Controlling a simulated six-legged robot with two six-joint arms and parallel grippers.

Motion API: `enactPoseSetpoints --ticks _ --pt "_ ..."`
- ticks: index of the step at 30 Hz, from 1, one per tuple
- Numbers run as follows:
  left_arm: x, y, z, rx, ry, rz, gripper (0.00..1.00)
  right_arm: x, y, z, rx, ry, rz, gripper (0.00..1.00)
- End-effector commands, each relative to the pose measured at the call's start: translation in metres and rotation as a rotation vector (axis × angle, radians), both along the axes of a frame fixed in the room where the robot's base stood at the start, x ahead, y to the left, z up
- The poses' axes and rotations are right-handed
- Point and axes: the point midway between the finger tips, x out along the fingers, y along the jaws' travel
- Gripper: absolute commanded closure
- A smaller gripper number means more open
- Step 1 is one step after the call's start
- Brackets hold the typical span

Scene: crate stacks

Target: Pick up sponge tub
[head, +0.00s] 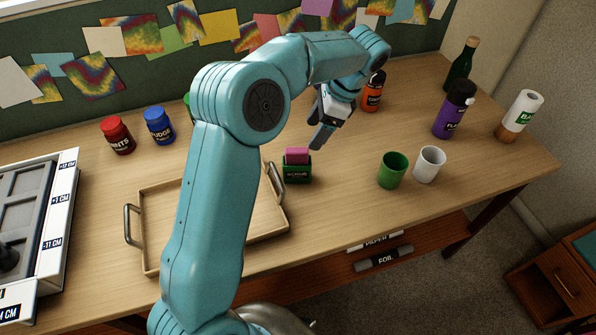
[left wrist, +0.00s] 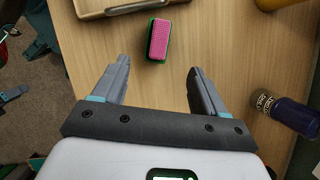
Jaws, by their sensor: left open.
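The sponge tub (head: 297,168) is a small dark green tub with a pink sponge in its top. It stands on the wooden table just right of the tray. In the left wrist view the sponge tub (left wrist: 159,40) lies ahead of my fingers, between their lines and apart from them. My left gripper (head: 325,128) is above the table, behind and a little right of the tub. Its fingers (left wrist: 157,80) are spread open with nothing between them.
A wooden tray (head: 150,237) with metal handles stands left of the tub, partly hidden by my arm. A green cup (head: 392,170) and a white cup (head: 429,164) stand to the right. An orange bottle (head: 373,92) is behind. Bare table lies between tub and cups.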

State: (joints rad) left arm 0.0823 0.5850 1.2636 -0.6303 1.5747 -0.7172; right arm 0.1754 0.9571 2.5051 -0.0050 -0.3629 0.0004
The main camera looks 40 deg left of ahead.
Motion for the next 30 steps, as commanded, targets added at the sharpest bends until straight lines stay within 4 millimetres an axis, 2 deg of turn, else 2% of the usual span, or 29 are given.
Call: enactPoseSetpoints --ticks 3,9,14,24,30 --pt "-0.010 0.007 -0.028 -0.001 0.004 0.000 0.28 0.000 0.000 -0.004 0.000 0.000 -0.001 0.24" --pt "-0.019 0.015 -0.059 0.000 0.002 -0.001 0.28 0.000 0.000 -0.005 0.000 0.000 -0.001 0.24" --pt "-0.021 0.018 -0.070 0.000 0.001 0.000 0.28 0.000 0.000 -0.005 0.000 0.000 -0.001 0.24" --pt "-0.030 0.031 -0.113 -0.001 0.002 0.001 0.28 0.000 0.000 -0.002 0.000 0.000 -0.001 0.24" --pt "-0.030 0.032 -0.116 0.000 0.000 0.000 0.28 0.000 0.000 -0.002 0.000 0.000 -0.001 0.24"
